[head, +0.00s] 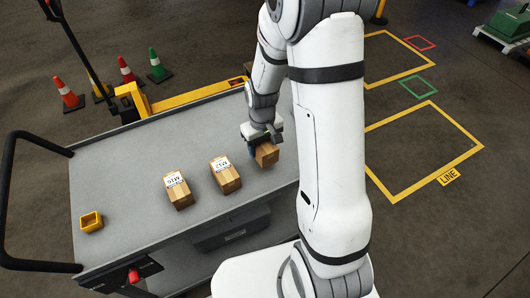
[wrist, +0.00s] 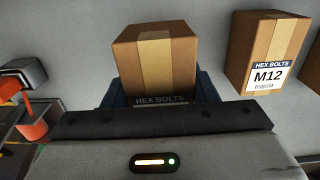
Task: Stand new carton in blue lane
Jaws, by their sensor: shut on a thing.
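A brown carton (head: 267,154) is in my gripper (head: 262,141), over the right part of the grey cart top. In the wrist view the held carton (wrist: 155,65) has a pale tape strip and the words HEX BOLTS at its lower edge. Dark blue pieces flank it there; I cannot tell whether they are all finger parts. My gripper (wrist: 155,92) is shut on the carton, which looks tilted in the head view. I cannot tell whether its bottom touches the cart. No blue lane can be made out clearly.
The grey cart top (head: 135,180) also bears an M12 carton (head: 226,178), an M16 carton (head: 179,192) and a yellow bin (head: 91,222). The M12 carton (wrist: 268,50) stands close right in the wrist view. Cones (head: 157,68) and yellow floor outlines (head: 400,190) lie beyond the cart.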

